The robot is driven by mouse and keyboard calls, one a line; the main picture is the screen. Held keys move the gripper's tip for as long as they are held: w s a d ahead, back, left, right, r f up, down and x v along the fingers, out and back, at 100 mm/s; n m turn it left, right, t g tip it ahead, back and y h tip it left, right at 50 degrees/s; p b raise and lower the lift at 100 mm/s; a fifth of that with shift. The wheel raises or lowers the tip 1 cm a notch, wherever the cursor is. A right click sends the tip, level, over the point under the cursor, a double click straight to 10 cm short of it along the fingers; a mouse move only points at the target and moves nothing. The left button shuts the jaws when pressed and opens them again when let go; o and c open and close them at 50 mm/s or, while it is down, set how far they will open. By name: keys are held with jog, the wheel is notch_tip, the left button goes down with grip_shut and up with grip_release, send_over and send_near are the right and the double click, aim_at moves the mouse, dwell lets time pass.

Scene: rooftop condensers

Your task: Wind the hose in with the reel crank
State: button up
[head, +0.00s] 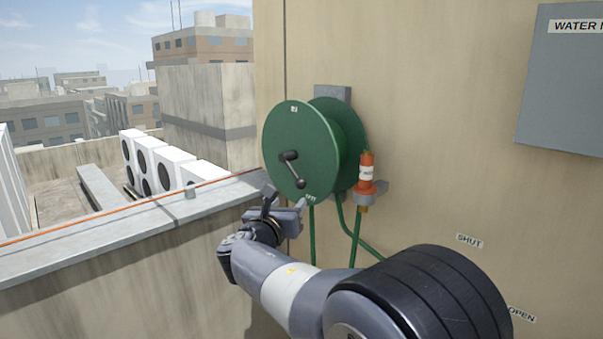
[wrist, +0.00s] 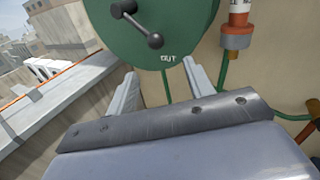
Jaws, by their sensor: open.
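The green hose reel (head: 296,150) is mounted on the beige wall, with its round face toward me. Its black crank (head: 292,168) sits at the middle of the face, the handle end pointing down and right. In the wrist view the crank (wrist: 138,24) is near the top, above the fingers, and the reel face (wrist: 180,30) bears the word OUT at its lower edge. Green hose (head: 312,235) hangs below the reel. My gripper (head: 284,200) is open and empty, just below the reel's lower edge; its two fingers (wrist: 160,85) are apart and do not touch the crank.
An orange nozzle (head: 366,172) sits in a grey holder (head: 364,195) right of the reel. A low parapet (head: 120,230) with an orange line runs left. A grey box (head: 565,80) and SHUT and OPEN labels are on the wall at right.

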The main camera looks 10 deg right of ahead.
aim_at(299, 185)
jog(key=p+x, duration=0.1)
jog(key=x, duration=0.6)
jog(key=p+x, duration=0.1)
jog(key=x, duration=0.3)
jog(key=shift+w+a+r+p, duration=0.15)
jog(key=shift+a+r+p, duration=0.2)
jog(key=shift+r, duration=0.05)
grip_shut()
